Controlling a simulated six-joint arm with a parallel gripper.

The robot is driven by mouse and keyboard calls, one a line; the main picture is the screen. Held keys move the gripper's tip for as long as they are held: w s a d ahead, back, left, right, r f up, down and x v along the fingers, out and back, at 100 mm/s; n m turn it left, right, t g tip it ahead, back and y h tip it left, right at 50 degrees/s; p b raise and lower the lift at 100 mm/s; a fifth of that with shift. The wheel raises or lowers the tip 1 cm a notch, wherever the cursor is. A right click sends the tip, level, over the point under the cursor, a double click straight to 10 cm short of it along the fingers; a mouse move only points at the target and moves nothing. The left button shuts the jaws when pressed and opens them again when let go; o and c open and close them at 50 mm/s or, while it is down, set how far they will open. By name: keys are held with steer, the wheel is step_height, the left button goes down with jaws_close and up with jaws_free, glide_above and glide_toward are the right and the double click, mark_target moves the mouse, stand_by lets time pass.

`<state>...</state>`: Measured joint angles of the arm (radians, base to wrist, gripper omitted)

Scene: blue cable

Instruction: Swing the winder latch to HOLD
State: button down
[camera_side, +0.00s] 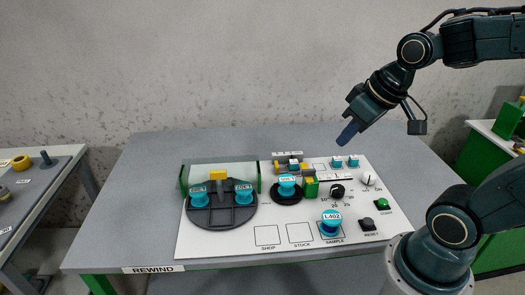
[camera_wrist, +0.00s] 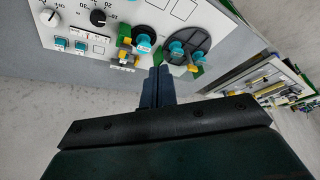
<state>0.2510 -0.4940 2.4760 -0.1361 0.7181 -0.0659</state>
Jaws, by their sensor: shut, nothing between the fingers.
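My gripper (camera_side: 347,133) is shut and empty, high above the back right of the white panel (camera_side: 220,237). In the wrist view its dark fingers (camera_wrist: 157,80) lie together and point toward the panel. A small black winder disc (camera_side: 287,198) carries a teal spool (camera_side: 287,181). Beside and behind it is a yellow, grey and green mechanism (camera_side: 309,186), which also shows in the wrist view (camera_wrist: 125,50). The latch seems to belong to this mechanism, but its arm and position are too small to tell. My gripper is clearly apart from it.
Left is a large dark turntable (camera_side: 222,217) with teal spools and a yellow-topped post (camera_side: 218,174), backed by a clear green-ended guard. A teal L402 spool (camera_side: 331,220) stands on SAMPLE. Right are dials (camera_side: 337,191), RESET (camera_side: 367,223) and START (camera_side: 382,203) buttons. The grey table behind is clear.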

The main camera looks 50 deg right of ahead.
mark_target(306, 178)
steer(key=w+d+f+m+t, duration=0.1)
steer(key=w+d+f+m, duration=0.1)
steer(key=d+f, duration=0.6)
steer(key=w+d+f+m+t, duration=0.1)
steer(key=w+d+f+m, duration=0.2)
steer(key=d, duration=1)
step_height(306, 178, down, 5)
steer(key=shift+m+y, duration=0.4)
steer(key=shift+m, duration=0.6)
steer(key=shift+f, duration=0.1)
steer(key=x, duration=0.9)
steer(key=shift+w+f, duration=0.25)
steer(key=shift+w+a, duration=1.45)
